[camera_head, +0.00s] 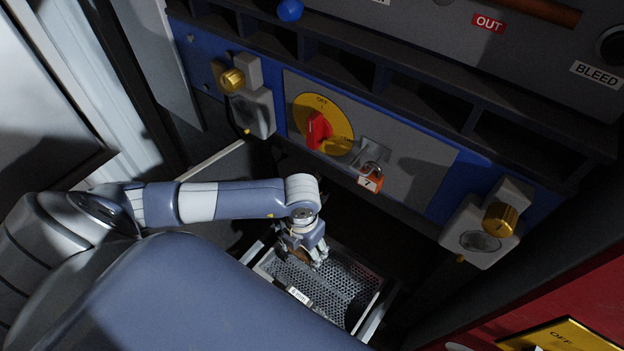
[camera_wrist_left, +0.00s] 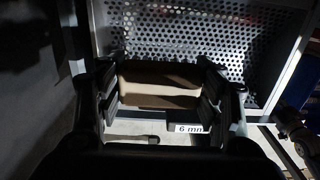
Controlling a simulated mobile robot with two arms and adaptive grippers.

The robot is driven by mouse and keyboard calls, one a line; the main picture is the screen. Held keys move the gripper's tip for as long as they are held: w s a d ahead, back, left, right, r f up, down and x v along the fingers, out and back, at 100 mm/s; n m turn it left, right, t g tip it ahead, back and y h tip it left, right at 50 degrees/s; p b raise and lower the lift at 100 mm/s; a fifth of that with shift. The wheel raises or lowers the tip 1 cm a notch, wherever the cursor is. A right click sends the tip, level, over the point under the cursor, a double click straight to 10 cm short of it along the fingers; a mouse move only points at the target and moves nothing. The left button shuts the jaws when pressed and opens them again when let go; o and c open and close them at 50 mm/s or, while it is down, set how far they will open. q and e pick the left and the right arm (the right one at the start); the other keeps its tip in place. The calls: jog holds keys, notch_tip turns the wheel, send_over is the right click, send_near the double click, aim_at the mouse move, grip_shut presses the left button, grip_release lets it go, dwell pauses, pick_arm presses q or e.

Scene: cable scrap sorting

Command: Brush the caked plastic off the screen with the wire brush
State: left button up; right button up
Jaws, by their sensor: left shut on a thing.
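The screen is a perforated grey metal sheet (camera_head: 345,283) in a pale frame, low in the middle of the head view. Its holes fill the top of the left wrist view (camera_wrist_left: 200,42). My left gripper (camera_head: 312,257) is over the screen's far left part. It is shut on a brown block-like thing, seemingly the wire brush (camera_wrist_left: 158,84), which lies across between the fingers. Its bristles are hidden, and I cannot tell whether it touches the screen. Small pale and brown marks show on the mesh; I cannot tell whether they are caked plastic. My right gripper is out of view.
A "6 mm" label (camera_wrist_left: 190,128) sits at the screen's near edge. Behind stands a blue and grey panel with a red and yellow OFF switch (camera_head: 319,128), an orange padlock (camera_head: 370,179) and brass knobs (camera_head: 501,219). A red surface (camera_head: 590,295) is at the lower right.

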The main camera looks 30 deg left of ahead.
pick_arm(q)
jog(key=shift+f, duration=0.1)
jog(key=b, duration=0.6)
send_over(306, 270)
jog(key=f, duration=0.6)
jog(key=shift+w+d+f, duration=0.1)
jog(key=shift+w+f, duration=0.1)
jog(key=shift+f, duration=0.15)
jog(key=shift+f+b, duration=0.65)
jog(key=shift+f, duration=0.4)
jog(key=shift+s+d+r, duration=0.1)
jog(key=shift+d, duration=0.8)
jog(key=shift+s+d+r, duration=0.1)
jog(key=shift+d, duration=1)
jog(key=shift+f, duration=0.15)
jog(key=shift+a+f, duration=0.15)
jog(key=shift+a, duration=0.95)
jog(key=shift+a+f, duration=0.1)
jog(key=shift+a, duration=0.95)
jog(key=shift+c, duration=0.4)
